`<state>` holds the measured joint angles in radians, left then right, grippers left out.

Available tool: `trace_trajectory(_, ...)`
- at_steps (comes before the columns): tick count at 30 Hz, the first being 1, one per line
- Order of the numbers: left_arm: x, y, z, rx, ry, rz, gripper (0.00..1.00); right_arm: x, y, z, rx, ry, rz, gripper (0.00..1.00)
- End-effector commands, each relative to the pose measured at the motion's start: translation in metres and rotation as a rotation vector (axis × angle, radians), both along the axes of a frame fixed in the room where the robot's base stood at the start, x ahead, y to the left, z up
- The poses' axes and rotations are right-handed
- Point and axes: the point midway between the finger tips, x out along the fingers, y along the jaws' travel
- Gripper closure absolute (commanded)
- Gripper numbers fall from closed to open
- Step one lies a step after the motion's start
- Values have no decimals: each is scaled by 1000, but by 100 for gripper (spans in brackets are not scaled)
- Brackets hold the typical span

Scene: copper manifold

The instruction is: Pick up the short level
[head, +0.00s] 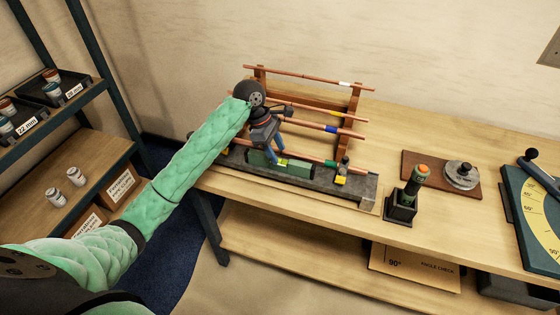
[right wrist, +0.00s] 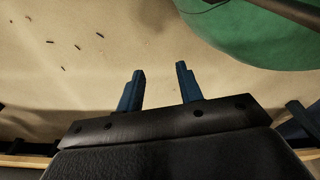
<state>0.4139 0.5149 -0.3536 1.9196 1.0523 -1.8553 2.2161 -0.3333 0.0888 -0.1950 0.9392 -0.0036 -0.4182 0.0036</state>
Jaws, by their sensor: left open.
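A short green bar, which looks like the level (head: 296,168), lies along the dark grey base of the pipe rack on the bench. A small yellow patch shows near its middle. My left gripper (head: 276,158) is open above it, blue fingers pointing down at the bar. The fingers and wrist hide part of it, and I cannot tell whether they touch it. My right gripper (right wrist: 160,70) is open and empty in the right wrist view, over bare floor. It does not show in the head view.
Copper pipes with coloured bands lie across the wooden rack (head: 355,105) just behind the bar. A small yellow-based item (head: 341,179) stands on the base to the right.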

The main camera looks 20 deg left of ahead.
Motion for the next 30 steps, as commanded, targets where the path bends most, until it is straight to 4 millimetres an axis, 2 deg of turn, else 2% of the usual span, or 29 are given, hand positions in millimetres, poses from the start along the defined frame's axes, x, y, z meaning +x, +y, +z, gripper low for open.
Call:
trace_trajectory(4, -4, -5, -12, 1, 3, 0, 53, -26, -5, -1, -3, 21, 0, 64)
trace_trajectory(9, -4, -12, -30, 1, 2, 0, 53, -43, -8, -5, -5, 32, 0, 64)
trace_trajectory(19, -4, -14, -36, 0, 0, -1, 53, -47, -9, -7, -5, 33, 0, 64)
trace_trajectory(26, -4, -14, -36, 1, 0, -1, 98, -49, -9, -7, -6, 36, 0, 64)
trace_trajectory(30, -3, -14, -35, 0, -1, -1, 100, -50, -10, -7, -6, 37, 0, 64)
